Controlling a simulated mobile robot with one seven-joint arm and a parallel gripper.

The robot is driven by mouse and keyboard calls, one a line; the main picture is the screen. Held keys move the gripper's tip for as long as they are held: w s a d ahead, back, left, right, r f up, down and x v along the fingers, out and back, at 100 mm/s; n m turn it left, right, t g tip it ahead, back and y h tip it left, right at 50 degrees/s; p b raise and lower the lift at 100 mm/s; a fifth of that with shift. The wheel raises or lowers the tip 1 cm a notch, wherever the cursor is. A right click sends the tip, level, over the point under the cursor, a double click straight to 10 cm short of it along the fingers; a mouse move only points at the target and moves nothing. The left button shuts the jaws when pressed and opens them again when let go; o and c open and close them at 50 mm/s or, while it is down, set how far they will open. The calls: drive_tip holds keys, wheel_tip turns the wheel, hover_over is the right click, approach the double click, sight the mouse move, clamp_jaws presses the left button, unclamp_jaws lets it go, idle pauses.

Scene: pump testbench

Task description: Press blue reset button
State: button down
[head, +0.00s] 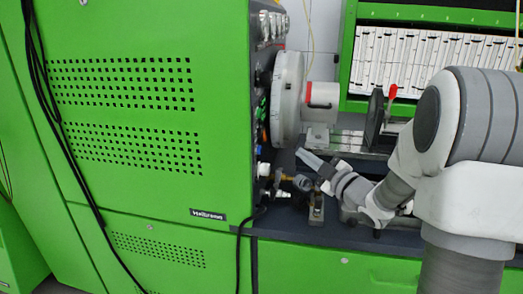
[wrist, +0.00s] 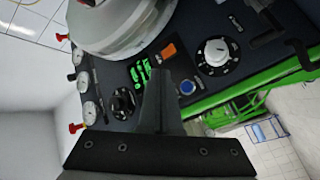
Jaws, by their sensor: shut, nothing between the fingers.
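The blue reset button (wrist: 187,87) is a small round button on the dark control panel (wrist: 226,82) in the wrist view. It sits just right of my gripper's fingers and below an orange switch. My gripper (wrist: 156,68) is shut and empty, with its fingers pointing toward the panel. I cannot tell the exact gap to the panel. In the head view, my gripper (head: 303,155) is to the right of the green cabinet's panel side, below the large grey disc. The panel face is seen edge-on there, and I cannot make out the blue button.
A large white knob (wrist: 215,52) is right of the orange switch (wrist: 168,50), and a black knob (wrist: 124,101) is left of my fingers. The round grey disc (head: 287,99) juts from the green cabinet (head: 150,180). Fittings (head: 303,184) stand below my gripper.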

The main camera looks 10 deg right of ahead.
sight(259, 150)
drive_tip(key=w+a, duration=0.2)
drive_tip(key=a, duration=0.5)
drive_tip(key=shift+w+a, duration=0.15)
drive_tip(key=shift+w, duration=0.05)
drive_tip(key=shift+a+f+b, duration=0.1)
drive_tip(key=shift+a+b, duration=0.05)
drive_tip(key=shift+b, duration=0.2)
idle(1.6)
drive_tip(key=shift+w+a, duration=0.1)
drive_tip(key=shift+a, duration=0.15)
drive_tip(key=shift+w+a+b, duration=0.2)
drive_tip(key=shift+a+b, duration=0.3)
drive_tip(key=shift+b, duration=0.05)
idle(0.9)
drive_tip(key=shift+s+d, duration=0.35)
drive_tip(key=shift+d, duration=0.55)
